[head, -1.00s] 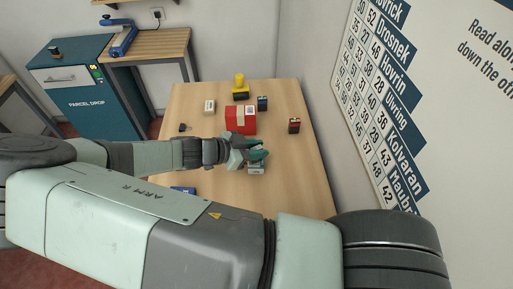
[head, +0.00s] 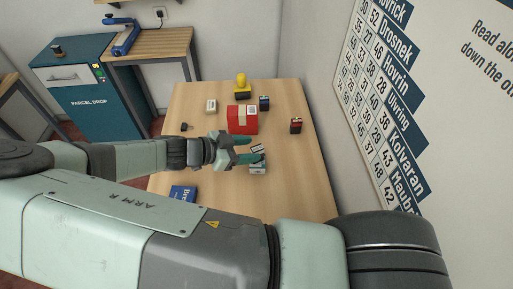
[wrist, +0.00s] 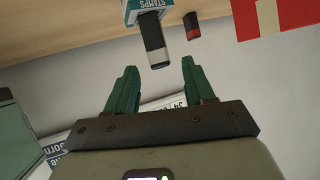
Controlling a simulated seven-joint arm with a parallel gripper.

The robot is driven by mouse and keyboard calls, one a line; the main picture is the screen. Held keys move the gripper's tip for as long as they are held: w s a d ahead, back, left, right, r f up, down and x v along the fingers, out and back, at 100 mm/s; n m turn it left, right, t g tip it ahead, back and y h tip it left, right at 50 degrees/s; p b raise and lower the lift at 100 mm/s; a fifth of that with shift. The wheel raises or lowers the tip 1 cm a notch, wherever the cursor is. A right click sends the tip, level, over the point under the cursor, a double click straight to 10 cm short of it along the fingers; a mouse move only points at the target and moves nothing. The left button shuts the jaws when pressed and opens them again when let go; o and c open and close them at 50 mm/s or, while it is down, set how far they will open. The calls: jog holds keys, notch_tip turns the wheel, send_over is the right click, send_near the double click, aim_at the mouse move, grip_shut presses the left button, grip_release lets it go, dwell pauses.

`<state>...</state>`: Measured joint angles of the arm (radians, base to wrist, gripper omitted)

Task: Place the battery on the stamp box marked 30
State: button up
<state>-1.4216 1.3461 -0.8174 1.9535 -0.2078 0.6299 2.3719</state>
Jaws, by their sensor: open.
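My gripper (head: 251,149) is open, its two green fingers spread; the wrist view also shows them (wrist: 159,68). The battery (wrist: 154,42), grey and black, is just beyond the fingertips, apart from them. It appears to stand on end on a blue and white stamp box (wrist: 148,10) reading "STAMPS". In the head view the battery (head: 257,148) shows small near the fingertips, partly hidden by a finger. The stamp box (head: 257,169) is below it on the table; its number cannot be read.
On the table (head: 290,190) are a red parcel (head: 241,125), a black and red item (head: 296,126), a dark blue item (head: 264,103), a yellow-topped item (head: 242,85), a pale box (head: 211,106) and a blue box (head: 184,192). A wall with a number chart stands at right.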

jog(key=v, duration=0.8)
jog(key=s+d+r+n+g+y, duration=0.1)
jog(key=s+d+r+n+y, duration=0.2)
jog(key=r, duration=0.6)
jog(key=s+d+r+n+g+y, duration=0.1)
jog(key=s+d+r+n+y, duration=0.1)
jog(key=d+r+n+y, duration=0.45)
jog(key=s+d+r+n+g+y, duration=0.1)
jog(key=s+d+r+g+y, duration=0.2)
jog(key=r, duration=0.7)
jog(key=s+d+r+n+t, duration=0.4)
jog(key=s+d+r+t, duration=0.1)
jog(key=s+r, duration=0.1)
jog(key=shift+s+d+r+h, duration=0.15)
jog(key=shift+s+r+h, duration=0.1)
jog(key=shift+r+h, duration=0.2)
